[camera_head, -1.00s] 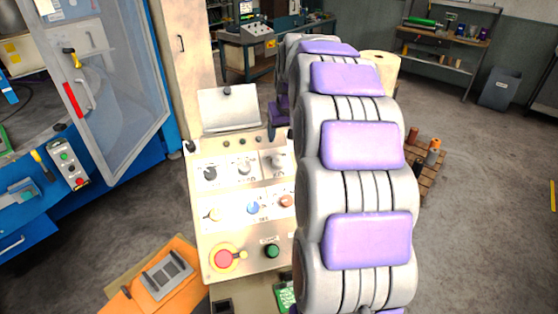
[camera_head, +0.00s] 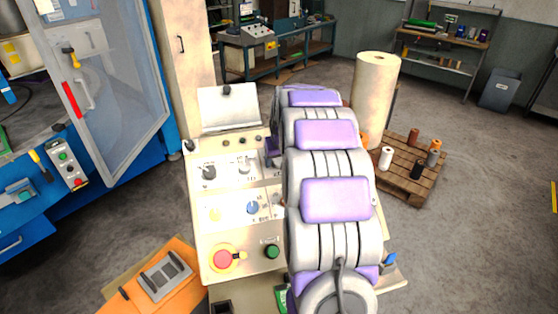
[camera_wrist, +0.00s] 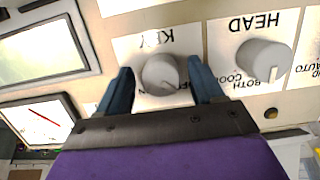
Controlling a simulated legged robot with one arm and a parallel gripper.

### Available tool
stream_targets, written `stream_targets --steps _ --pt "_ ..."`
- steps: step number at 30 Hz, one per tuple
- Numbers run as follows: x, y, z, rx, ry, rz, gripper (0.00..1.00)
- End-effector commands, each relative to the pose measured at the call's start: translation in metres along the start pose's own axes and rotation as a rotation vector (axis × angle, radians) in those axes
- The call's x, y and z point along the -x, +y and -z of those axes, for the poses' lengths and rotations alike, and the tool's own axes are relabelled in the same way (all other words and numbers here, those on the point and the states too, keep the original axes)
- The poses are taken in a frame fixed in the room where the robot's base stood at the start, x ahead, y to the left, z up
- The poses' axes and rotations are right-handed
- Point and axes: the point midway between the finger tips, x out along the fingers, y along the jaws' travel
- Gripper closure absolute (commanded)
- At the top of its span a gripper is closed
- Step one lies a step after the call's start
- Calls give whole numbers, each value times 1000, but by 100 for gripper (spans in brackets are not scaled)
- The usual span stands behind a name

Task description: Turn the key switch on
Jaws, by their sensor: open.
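The key switch (camera_wrist: 162,76) is a round grey knob on a white plate marked KEY, upside down in the wrist view. Its dark pointer line points to the lower right there, and part of the lettering is hidden behind a finger. My gripper (camera_wrist: 163,90) is open, with one dark blue finger on each side of the knob and a gap visible on both sides. In the head view my gripper (camera_head: 272,150) is a small purple part at the right side of the control panel (camera_head: 205,240); my arm hides the key switch there.
The HEAD knob (camera_wrist: 262,65) sits close beside my right finger in the wrist view. The panel also bears a red emergency button (camera_head: 222,259) and a green button (camera_head: 272,251). A large pale roll (camera_head: 375,95) and a pallet (camera_head: 410,165) with spools stand to the right.

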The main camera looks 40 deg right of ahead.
Motion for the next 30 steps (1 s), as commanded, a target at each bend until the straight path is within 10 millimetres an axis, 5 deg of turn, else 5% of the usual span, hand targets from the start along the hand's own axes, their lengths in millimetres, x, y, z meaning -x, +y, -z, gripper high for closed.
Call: stream_targets --steps 8,25,30 --pt "-1 0 0 0 0 0 33" --pt "-1 1 0 0 0 0 87" --pt "-1 1 1 -5 1 1 89"
